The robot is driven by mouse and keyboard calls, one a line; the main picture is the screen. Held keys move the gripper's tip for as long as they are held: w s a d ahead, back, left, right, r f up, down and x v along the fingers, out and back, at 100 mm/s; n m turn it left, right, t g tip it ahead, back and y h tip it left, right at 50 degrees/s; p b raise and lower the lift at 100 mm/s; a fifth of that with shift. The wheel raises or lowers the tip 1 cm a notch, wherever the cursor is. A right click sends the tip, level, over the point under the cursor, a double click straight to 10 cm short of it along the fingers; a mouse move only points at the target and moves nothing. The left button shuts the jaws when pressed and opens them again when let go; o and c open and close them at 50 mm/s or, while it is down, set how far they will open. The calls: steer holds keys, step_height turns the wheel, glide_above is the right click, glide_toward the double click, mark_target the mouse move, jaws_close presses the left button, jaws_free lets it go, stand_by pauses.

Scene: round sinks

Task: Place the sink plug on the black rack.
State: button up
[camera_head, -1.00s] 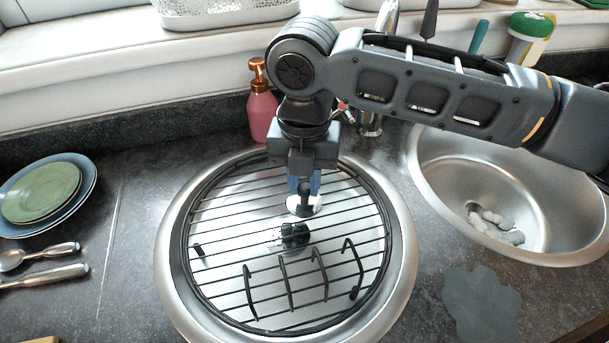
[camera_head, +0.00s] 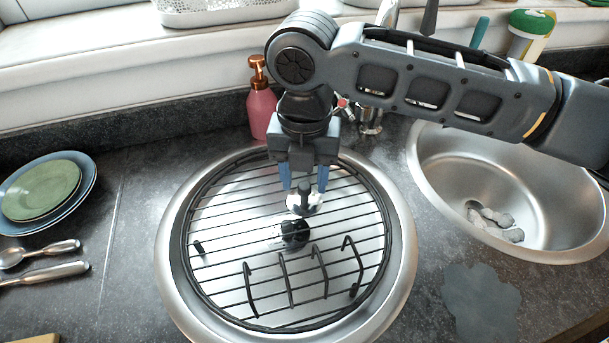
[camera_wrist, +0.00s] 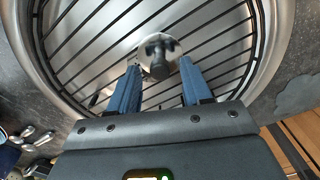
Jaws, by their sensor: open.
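The sink plug, a small pale metallic disc with a black knob (camera_head: 304,204), rests on the bars of the black rack (camera_head: 222,273). The round rack lies over the left sink. In the wrist view the plug (camera_wrist: 172,46) is just beyond my fingertips, with the rack bars (camera_wrist: 93,50) around it. My gripper (camera_head: 304,188) is open, its two blue fingers apart on either side above the plug's knob. The wrist view also shows my gripper (camera_wrist: 160,70) with an empty gap between the fingers.
The left sink's dark drain (camera_head: 295,234) shows below the rack. Raised black wire prongs (camera_head: 317,270) stand at the rack's front. A pink soap bottle (camera_head: 261,110) and a tap (camera_head: 370,120) stand behind. Plates (camera_head: 45,190) lie left, a second sink (camera_head: 440,165) right.

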mark_target(304, 185)
step_height(304, 185, up, 12)
steer(key=b, duration=0.1)
steer(key=shift+f, duration=0.15)
